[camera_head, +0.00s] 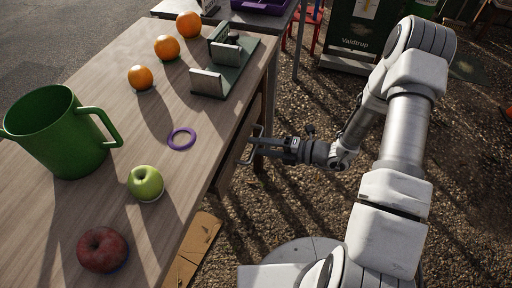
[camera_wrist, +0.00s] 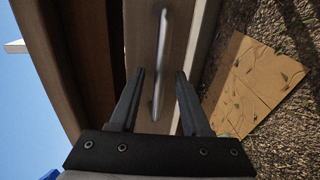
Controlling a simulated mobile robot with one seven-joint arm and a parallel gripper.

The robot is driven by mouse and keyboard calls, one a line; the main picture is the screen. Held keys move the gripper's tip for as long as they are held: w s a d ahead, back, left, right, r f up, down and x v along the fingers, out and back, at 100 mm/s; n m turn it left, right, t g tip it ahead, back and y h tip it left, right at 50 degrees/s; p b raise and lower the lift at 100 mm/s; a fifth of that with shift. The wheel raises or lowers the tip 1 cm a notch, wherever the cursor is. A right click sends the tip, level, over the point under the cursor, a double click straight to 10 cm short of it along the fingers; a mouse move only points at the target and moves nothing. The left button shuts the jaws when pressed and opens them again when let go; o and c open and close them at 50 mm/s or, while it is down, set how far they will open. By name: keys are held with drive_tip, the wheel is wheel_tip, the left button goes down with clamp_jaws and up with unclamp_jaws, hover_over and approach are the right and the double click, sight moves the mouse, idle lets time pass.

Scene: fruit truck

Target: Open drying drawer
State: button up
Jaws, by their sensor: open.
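In the head view my gripper (camera_head: 264,147) is at the table's right side, by the handle (camera_head: 246,156). The drawer looks shut, and its inside is hidden.
A cardboard sheet (camera_wrist: 255,85) lies on the gravel. Gravel right of the table is fairly clear.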

drive_tip(key=shift+w+a+f, duration=0.1)
drive_tip(key=shift+w+a, duration=0.05)
drive_tip(key=shift+a, duration=0.35)
clamp_jaws()
idle(1.2)
